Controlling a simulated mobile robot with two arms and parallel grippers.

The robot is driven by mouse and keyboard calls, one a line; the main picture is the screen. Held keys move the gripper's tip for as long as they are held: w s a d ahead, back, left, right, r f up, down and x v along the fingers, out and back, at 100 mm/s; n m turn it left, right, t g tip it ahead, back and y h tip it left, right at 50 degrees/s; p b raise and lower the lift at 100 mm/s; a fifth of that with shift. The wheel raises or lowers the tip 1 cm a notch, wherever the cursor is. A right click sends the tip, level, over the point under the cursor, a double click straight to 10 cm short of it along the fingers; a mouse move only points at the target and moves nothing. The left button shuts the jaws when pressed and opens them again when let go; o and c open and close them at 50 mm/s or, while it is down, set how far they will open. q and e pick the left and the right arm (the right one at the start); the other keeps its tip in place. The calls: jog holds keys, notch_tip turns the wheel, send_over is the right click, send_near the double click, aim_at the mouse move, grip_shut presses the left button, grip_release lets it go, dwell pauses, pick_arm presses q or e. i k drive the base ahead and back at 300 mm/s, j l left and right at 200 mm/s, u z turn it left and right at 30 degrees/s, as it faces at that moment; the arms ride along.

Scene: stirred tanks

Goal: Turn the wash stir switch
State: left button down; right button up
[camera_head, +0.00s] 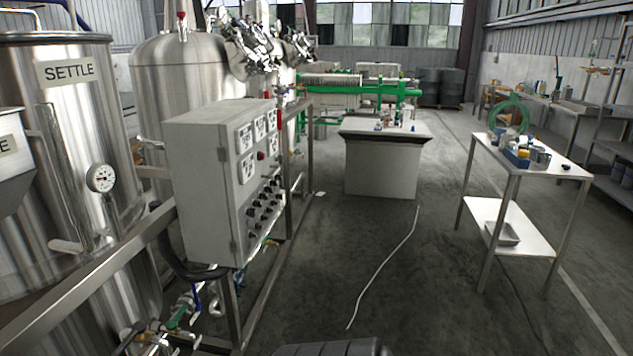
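A grey control box (207,190) stands left of centre on a metal frame, its panel face turned to the right. On that face are white square gauges (245,137), a red button (261,155) and several rows of small black switches (262,205). The switch labels are too small to read, so I cannot tell which one is the wash stir switch. Neither my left gripper nor my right gripper is in view.
A steel tank marked SETTLE (70,72) stands at the left, with another tank (180,75) behind the box. Pipes and valves sit low beneath the box. A white bench (382,172) and a steel table (482,160) stand further right. Open floor lies between, crossed by a pale cable (385,265).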

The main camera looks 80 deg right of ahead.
aim_at(251, 212)
jog(key=z, duration=2.3)
